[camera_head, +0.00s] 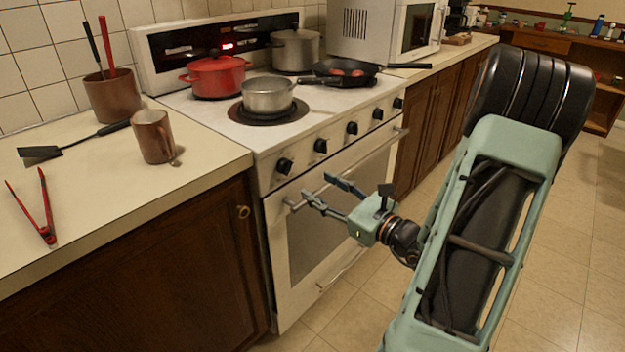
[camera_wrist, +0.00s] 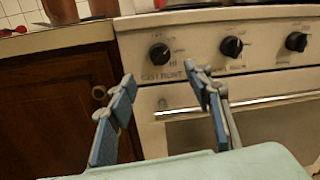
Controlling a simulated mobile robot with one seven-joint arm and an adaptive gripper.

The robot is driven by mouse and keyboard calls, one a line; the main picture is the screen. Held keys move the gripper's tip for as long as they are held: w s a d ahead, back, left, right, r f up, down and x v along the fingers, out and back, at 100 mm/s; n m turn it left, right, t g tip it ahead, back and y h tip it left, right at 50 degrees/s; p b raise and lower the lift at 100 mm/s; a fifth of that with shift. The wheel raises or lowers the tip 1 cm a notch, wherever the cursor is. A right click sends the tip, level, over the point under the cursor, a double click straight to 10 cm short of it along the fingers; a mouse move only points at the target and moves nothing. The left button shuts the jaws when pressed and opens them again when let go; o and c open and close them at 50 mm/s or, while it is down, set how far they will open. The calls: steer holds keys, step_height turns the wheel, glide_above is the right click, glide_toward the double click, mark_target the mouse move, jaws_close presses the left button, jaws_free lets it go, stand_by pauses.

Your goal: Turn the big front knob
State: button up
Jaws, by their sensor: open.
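A row of several black knobs runs along the white stove's front panel. The leftmost knob (camera_head: 284,165) also shows in the wrist view (camera_wrist: 160,54), with small lettering below it that seems to include "FRONT". The knob to its right (camera_head: 320,146) shows in the wrist view too (camera_wrist: 231,46). My gripper (camera_head: 317,188) is open and empty in front of the stove, below knob height, near the oven handle. In the wrist view its two fingers (camera_wrist: 159,76) stand wide apart, with the leftmost knob between and above their tips. No finger visibly touches a knob.
The oven handle (camera_head: 345,172) juts out below the knobs, close to my fingers. A steel pot (camera_head: 268,95), a red pot (camera_head: 217,76) and a black pan (camera_head: 345,74) stand on the stove. A mug (camera_head: 152,136) and red tongs (camera_head: 46,208) are on the left counter. The floor is clear.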

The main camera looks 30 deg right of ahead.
mark_target(290, 168)
steer(key=b+x, duration=0.1)
steer(key=x, duration=1)
steer(key=shift+a+b, duration=0.1)
steer(key=shift+b, duration=0.3)
steer(key=c, duration=1.1)
steer(key=shift+r+m+p, duration=0.15)
steer(key=shift+m+p, duration=0.25)
steer(key=shift+p, duration=0.5)
steer(key=shift+c, duration=0.2)
steer(key=o, duration=1.1)
steer(key=shift+o, duration=0.2)
